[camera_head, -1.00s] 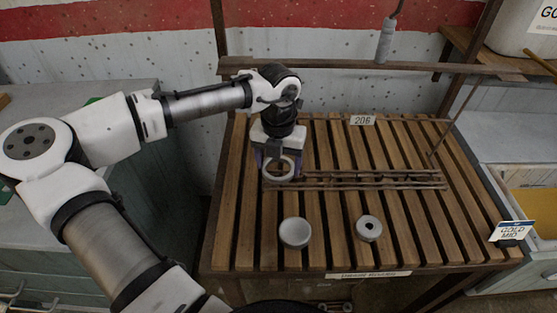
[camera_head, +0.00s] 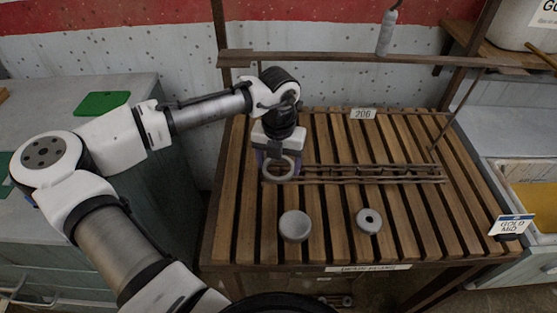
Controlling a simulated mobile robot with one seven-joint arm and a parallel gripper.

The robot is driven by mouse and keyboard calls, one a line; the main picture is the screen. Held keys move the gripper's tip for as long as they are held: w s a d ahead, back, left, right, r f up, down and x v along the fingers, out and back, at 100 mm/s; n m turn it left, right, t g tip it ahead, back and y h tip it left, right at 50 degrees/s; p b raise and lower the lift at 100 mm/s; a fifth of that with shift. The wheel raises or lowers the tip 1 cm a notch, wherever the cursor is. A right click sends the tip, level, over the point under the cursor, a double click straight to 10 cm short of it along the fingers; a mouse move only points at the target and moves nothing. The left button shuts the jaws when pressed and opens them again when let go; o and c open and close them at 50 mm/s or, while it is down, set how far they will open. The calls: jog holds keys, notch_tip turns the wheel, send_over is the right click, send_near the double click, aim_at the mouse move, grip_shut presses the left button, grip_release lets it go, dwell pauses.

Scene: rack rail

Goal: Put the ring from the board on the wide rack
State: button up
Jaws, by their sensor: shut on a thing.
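My gripper (camera_head: 277,155) points down over the left part of a slatted wooden table and is shut on a pale ring (camera_head: 293,167). The ring's open hole faces the camera. It is at the left end of a long, low metal rack (camera_head: 385,180) with crossbars, which lies across the slats. I cannot tell whether the ring touches the rack or hangs just above it. The fingertips are mostly hidden by the ring and the gripper body. A green board (camera_head: 103,103) lies bare on the grey cabinet at the left.
A round pale disc (camera_head: 295,226) and a thick disc with a small dark hole (camera_head: 369,221) lie on the slatted table (camera_head: 420,235) in front of the rack. The slats at the right are clear.

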jog(key=shift+s+f, duration=0.25)
jog(key=shift+f, duration=0.1)
